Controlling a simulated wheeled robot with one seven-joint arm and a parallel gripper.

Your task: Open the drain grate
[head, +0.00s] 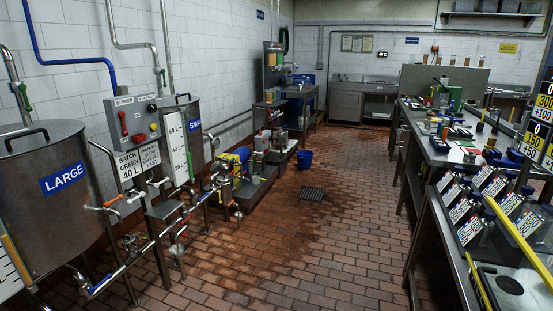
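The drain grate (312,193) is a small dark slotted rectangle set in the brick floor, near the middle of the head view. The floor around it looks darker and wet. It appears to lie flat, though it is too small to tell exactly how it sits or whether it has a handle. Nothing stands on it. My gripper is not in view.
A blue bucket (305,159) stands on the floor beyond the grate. Tanks, pipes and a valve stand (160,210) line the left; a pump (235,165) stands nearer the grate. A long workbench (445,155) runs along the right. The brick aisle (290,255) between is clear.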

